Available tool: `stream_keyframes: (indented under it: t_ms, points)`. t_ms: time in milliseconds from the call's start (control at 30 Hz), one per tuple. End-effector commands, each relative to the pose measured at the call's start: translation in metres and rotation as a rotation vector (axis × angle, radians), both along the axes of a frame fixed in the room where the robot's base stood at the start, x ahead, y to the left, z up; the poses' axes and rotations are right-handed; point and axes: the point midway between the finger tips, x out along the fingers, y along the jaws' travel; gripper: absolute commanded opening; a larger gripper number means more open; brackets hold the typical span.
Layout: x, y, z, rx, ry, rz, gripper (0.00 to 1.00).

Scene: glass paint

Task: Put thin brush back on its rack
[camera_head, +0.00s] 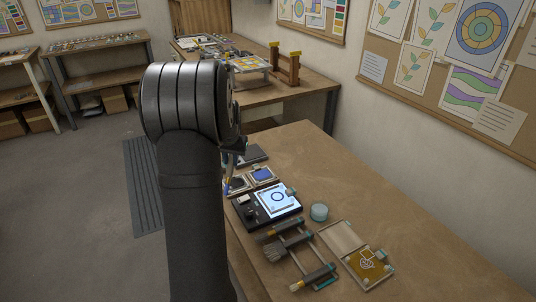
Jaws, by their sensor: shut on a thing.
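My gripper (236,148) shows only partly behind my arm, above the left edge of the near table. It is shut on a slender item, which appears to be the thin brush (229,172), hanging down with a bluish tip near the paint trays. Most of its handle is hidden. The brush rack (303,251) lies on the near table in front, to the right of and nearer than my gripper. The held brush is apart from the rack.
Small paint trays (262,174), a round teal-lidded jar (319,212) and an open case (367,262) are near. The table's right and far parts are clear.

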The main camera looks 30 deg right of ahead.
Motion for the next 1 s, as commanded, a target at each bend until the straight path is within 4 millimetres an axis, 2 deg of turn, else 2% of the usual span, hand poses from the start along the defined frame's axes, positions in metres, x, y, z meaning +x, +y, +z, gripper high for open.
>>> stream_keyframes:
  t_ms: [33, 200, 400, 600, 667, 767, 1000]
  points:
    - [0.005, 0.025, -0.001, 0.010, 0.015, 0.036, 0.00]
    - [0.009, 0.084, -0.007, 0.040, 0.070, 0.113, 0.00]
    - [0.004, 0.132, -0.015, 0.068, 0.129, 0.173, 0.00]
    - [-0.011, 0.161, -0.027, 0.107, 0.210, 0.196, 0.00]
    - [-0.020, 0.160, -0.033, 0.127, 0.245, 0.179, 0.00]
    - [-0.033, 0.148, -0.041, 0.157, 0.287, 0.138, 0.00]
    - [-0.062, 0.107, -0.056, 0.220, 0.352, 0.021, 0.00]
